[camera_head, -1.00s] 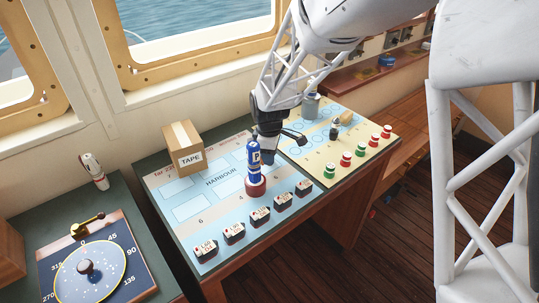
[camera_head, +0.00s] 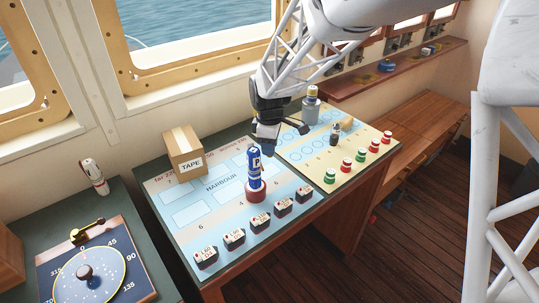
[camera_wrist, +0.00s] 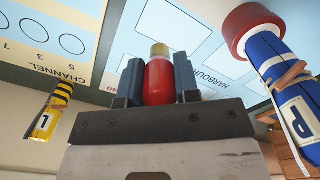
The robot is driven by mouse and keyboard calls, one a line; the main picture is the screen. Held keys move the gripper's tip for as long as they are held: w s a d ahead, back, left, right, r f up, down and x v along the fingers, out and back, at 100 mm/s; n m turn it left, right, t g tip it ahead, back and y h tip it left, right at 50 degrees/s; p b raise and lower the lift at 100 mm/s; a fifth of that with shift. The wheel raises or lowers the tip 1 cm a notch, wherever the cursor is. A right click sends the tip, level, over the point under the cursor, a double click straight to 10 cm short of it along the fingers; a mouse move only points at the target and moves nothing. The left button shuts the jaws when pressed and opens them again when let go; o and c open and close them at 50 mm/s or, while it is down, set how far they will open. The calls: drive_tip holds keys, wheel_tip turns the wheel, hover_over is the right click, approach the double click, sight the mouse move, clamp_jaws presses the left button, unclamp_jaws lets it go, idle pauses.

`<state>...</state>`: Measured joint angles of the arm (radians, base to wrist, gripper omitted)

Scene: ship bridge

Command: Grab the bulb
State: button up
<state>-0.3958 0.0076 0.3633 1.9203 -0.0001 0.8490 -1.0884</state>
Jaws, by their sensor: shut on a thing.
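In the wrist view a red bulb (camera_wrist: 159,82) with a brass-coloured tip sits between the two dark fingers of my gripper (camera_wrist: 158,78), which is shut on it. In the head view my gripper (camera_head: 267,140) is above the light-blue HARBOUR chart board, just behind the blue post. The bulb cannot be made out in the head view.
A blue post marked P (camera_head: 254,170) stands on a red base close to my gripper. A TAPE box (camera_head: 185,151) is to the left. Several ship blocks (camera_head: 234,239) line the board's front. A grey bottle (camera_head: 310,107) and red and green knobs (camera_head: 346,164) are right.

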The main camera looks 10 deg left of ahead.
drive_tip(key=shift+r, duration=2.1)
